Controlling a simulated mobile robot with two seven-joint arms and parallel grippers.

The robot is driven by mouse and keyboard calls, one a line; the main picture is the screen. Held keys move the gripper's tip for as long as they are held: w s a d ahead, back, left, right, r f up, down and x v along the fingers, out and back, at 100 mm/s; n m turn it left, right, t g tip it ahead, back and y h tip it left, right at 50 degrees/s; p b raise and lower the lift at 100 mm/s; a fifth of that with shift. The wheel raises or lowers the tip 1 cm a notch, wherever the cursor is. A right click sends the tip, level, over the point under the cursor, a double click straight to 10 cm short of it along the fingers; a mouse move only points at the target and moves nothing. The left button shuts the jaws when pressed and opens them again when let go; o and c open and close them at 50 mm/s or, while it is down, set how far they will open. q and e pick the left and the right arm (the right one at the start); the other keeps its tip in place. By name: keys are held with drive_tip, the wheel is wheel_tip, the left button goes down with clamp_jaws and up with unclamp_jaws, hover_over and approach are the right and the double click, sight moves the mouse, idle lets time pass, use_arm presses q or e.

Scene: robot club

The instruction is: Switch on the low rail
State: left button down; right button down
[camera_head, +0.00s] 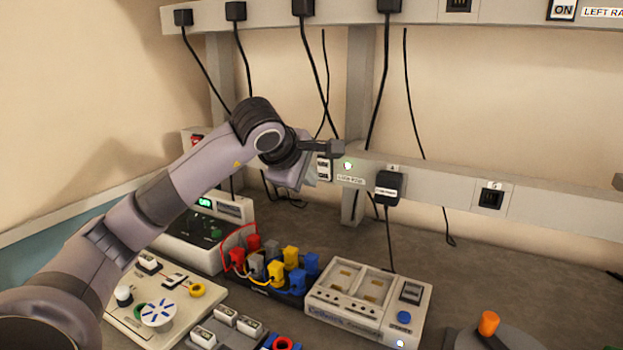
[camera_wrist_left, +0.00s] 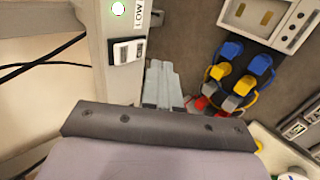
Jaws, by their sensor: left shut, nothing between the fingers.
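The low rail (camera_head: 440,186) is a grey bar along the back wall, with a label reading "LOW" in the left wrist view. Its switch (camera_head: 324,168) is a small white and black rocker at its left part, which also shows in the left wrist view (camera_wrist_left: 127,51). The round indicator (camera_head: 347,165) beside it glows whitish green, also in the left wrist view (camera_wrist_left: 118,9). My left gripper (camera_head: 335,148) is shut and empty, close by the switch; its fingers (camera_wrist_left: 162,86) appear just beside it, apparently not on it. My right gripper is not in view.
An upper rail (camera_head: 430,12) carries several plugs with hanging cables. A black plug (camera_head: 388,187) sits in the low rail, right of the switch. Below stand a white charger (camera_head: 368,310), coloured connectors (camera_head: 276,272) and a power supply (camera_head: 190,240).

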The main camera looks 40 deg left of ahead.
use_arm(q)
drive_tip(key=s+f+b+v, duration=0.1)
drive_tip(key=v, duration=0.8)
drive_tip(key=shift+s+d, duration=0.35)
drive_tip(key=shift+s, duration=0.1)
